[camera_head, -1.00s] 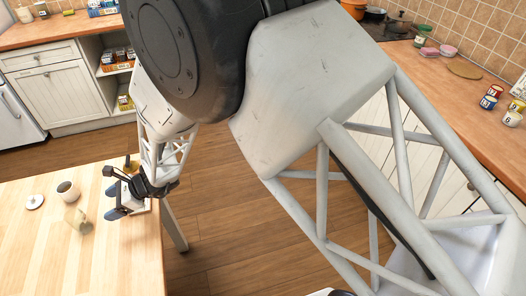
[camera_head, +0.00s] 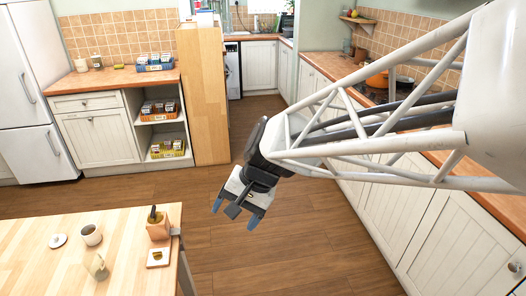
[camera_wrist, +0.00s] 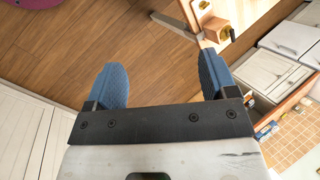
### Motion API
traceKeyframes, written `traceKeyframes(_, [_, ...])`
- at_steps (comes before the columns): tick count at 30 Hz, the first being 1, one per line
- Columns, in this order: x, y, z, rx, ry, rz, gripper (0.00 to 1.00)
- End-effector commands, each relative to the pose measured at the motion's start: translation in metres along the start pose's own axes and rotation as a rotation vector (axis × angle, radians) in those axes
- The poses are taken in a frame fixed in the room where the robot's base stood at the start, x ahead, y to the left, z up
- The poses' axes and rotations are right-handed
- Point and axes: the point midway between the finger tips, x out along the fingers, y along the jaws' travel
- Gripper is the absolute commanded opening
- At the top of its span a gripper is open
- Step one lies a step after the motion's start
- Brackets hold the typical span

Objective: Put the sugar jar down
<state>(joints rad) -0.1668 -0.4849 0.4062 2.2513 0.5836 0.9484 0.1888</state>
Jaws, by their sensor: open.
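My gripper (camera_head: 235,214) hangs over the floor to the right of the light wooden table (camera_head: 35,245). In the wrist view its two blue fingers (camera_wrist: 163,68) are wide apart with only floor between them. A clear glass jar (camera_head: 97,267) stands on the table near its front. A wooden box (camera_head: 159,230) with a dark thing sticking up stands at the table's right edge, with a small square wooden piece (camera_head: 158,258) in front of it. I cannot tell for sure which is the sugar jar. The box also shows in the wrist view (camera_wrist: 216,31).
A brown-filled cup (camera_head: 91,235) and a round white lid (camera_head: 57,241) stand on the table. A wooden-topped counter (camera_head: 119,80) is at the back left, and a long counter with white cupboards (camera_head: 381,205) runs along the right. The floor between is free.

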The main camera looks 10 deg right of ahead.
Motion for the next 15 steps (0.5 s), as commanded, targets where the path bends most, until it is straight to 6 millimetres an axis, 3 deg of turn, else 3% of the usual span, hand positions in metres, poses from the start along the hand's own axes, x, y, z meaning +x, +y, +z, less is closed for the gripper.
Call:
traceKeyframes(1, [-0.017, 0.016, 0.006, -0.045, 0.041, 0.033, 0.79])
traceKeyframes(6, [-0.062, 0.072, 0.028, -0.202, 0.160, 0.187, 0.79])
traceKeyframes(12, [-0.098, 0.121, 0.050, -0.332, 0.257, 0.350, 0.79])
traceKeyframes(15, [-0.107, 0.136, 0.056, -0.368, 0.282, 0.402, 0.79])
